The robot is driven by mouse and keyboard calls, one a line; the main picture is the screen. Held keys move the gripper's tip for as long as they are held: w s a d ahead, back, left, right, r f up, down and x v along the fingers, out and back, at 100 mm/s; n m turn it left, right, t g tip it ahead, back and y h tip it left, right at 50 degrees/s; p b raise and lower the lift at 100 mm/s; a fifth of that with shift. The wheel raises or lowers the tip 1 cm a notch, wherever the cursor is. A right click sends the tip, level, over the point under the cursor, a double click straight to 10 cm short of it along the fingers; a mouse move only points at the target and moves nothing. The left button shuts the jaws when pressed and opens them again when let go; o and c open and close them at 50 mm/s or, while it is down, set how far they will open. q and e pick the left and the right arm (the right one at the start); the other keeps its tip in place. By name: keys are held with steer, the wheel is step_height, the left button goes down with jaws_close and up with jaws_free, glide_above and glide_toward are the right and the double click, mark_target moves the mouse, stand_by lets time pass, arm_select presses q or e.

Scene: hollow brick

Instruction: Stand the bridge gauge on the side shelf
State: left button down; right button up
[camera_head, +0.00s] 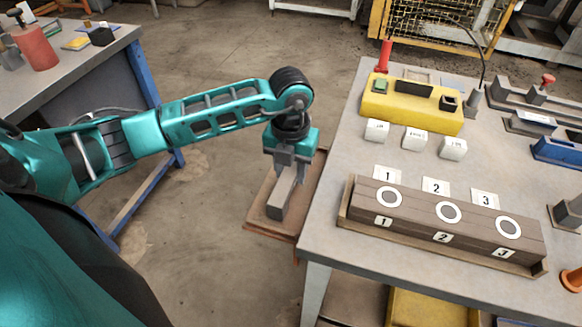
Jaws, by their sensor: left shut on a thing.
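The bridge gauge (281,203) looks like a grey, elongated block with a darker near end. My left gripper (289,174) comes down from above and is shut on its upper part. The gauge is over the side shelf (267,231), a small brown ledge at the left side of the workbench. I cannot tell whether the gauge's lower end touches the shelf. The fingers partly hide the gauge. My right gripper is not in view.
The workbench (335,262) carries a brown block (415,217) with three numbered round holes, several white labelled cubes (414,138) and a yellow box (410,105). Another table (75,72) stands at the far left. Bare floor lies between.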

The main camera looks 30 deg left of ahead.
arm_select(q)
steer(key=c, duration=0.7)
jaws_free()
steer(key=shift+r, duration=0.35)
step_height(320, 180, up, 12)
steer(key=shift+f+p, duration=0.25)
steer(key=shift+p, duration=0.1)
